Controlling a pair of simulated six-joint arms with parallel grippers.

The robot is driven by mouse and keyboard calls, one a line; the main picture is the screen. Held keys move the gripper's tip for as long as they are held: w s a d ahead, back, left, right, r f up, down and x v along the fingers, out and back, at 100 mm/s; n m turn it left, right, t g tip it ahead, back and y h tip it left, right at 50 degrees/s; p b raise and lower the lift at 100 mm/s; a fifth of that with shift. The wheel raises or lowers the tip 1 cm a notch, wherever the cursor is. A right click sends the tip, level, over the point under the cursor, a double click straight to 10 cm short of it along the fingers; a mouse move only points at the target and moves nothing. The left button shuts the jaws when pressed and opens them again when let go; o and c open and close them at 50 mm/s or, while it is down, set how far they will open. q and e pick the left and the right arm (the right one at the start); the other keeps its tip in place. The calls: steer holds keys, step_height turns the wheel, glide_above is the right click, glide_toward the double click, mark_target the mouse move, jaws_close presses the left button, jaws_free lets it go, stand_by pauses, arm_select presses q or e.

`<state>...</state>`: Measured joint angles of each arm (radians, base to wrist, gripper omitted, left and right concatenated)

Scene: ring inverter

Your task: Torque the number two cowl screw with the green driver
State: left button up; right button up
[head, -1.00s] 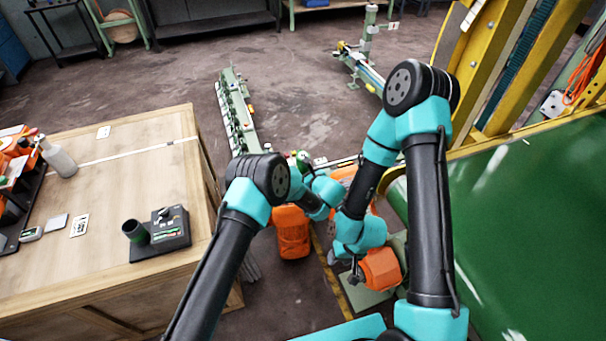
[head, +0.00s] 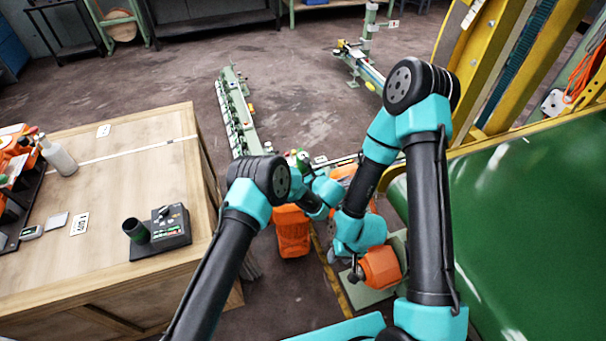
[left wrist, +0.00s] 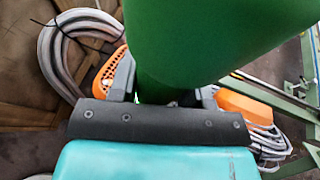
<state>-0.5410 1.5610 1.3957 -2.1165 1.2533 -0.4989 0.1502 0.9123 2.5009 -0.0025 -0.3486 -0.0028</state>
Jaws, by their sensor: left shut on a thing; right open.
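The green driver (left wrist: 175,40) fills the upper middle of the left wrist view, very close. My left gripper (left wrist: 165,92) is shut on it, with a grey finger on each side. In the head view a small green part of the driver (head: 303,160) shows beyond my left forearm; the left gripper is mostly hidden there. My right gripper (head: 345,266) is open and points down beside an orange housing (head: 381,268). I see nothing between its fingers. No cowl screw or number two marking can be made out.
Another orange housing (head: 292,232) stands below my left forearm. A green panel (head: 530,220) and yellow frame bound the right.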

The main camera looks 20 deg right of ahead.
arm_select(q)
steer(key=shift+f, duration=0.75)
stand_by(1.7)
